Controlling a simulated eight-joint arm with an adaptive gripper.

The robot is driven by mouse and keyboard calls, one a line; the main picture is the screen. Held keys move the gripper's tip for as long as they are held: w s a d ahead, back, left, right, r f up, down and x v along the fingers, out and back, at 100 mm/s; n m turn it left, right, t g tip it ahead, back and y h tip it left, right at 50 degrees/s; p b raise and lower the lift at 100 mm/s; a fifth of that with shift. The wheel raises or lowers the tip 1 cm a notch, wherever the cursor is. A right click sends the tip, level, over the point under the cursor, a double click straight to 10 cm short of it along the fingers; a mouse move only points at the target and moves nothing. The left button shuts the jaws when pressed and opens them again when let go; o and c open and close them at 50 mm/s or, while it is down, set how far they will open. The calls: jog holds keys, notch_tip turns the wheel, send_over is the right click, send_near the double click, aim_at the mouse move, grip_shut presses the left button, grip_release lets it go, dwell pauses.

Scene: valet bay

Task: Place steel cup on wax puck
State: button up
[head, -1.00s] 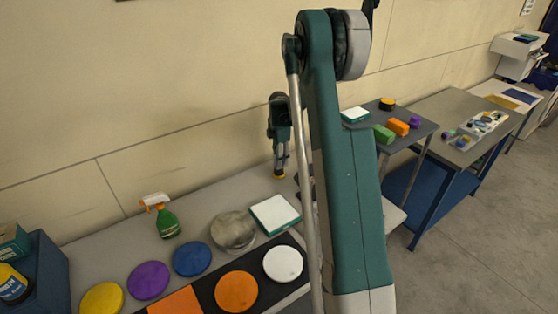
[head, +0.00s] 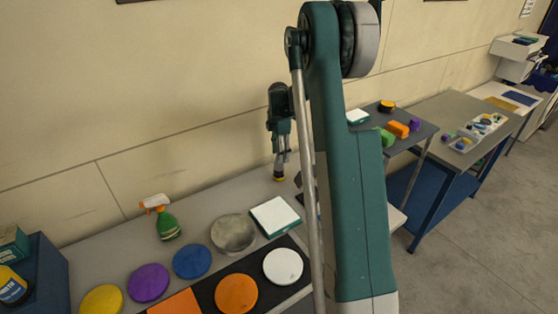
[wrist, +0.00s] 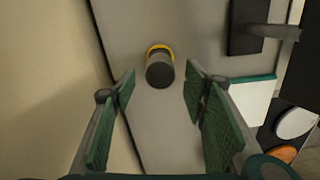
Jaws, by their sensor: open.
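The steel cup (wrist: 160,74) shows in the wrist view as a grey cylinder with a dark top, seen from above. It appears to stand on the yellow wax puck (wrist: 160,48), whose rim shows around its far side. The head view shows the cup (head: 279,169) small and upright over the yellow puck (head: 279,178), on the bench near the wall. My gripper (wrist: 160,91) is open, with green pads on either side of the cup in the wrist view and apart from it. In the head view my gripper (head: 281,158) is just above the cup.
A green spray bottle (head: 166,219) stands near the wall. A dark side table (head: 400,128) holds blocks at right. Bench around the cup is clear.

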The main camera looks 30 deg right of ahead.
notch_tip(320, 180, up, 7)
jog(key=shift+r, duration=0.2)
dwell(0.6)
jog(key=s+a+r+m+t, duration=0.2)
jog(key=s+a+r+m, duration=0.2)
jog(key=s+a+r, duration=0.6)
jog(key=s+a+r+m+t, duration=0.1)
jog(key=s+a+r+m, duration=0.3)
jog(key=s+a+r, duration=0.65)
jog(key=s+a+f+m+t, duration=0.2)
jog(key=s+a+f+m, duration=0.1)
jog(key=s+a, duration=0.5)
jog(key=s+a+f+m+t, duration=0.2)
jog(key=s+a+f+m, duration=0.2)
jog(key=s+a, duration=0.4)
jog(key=s+m, duration=0.1)
jog(key=s, duration=0.4)
jog(key=shift+a+f, duration=0.2)
jog(key=shift+a, duration=0.1)
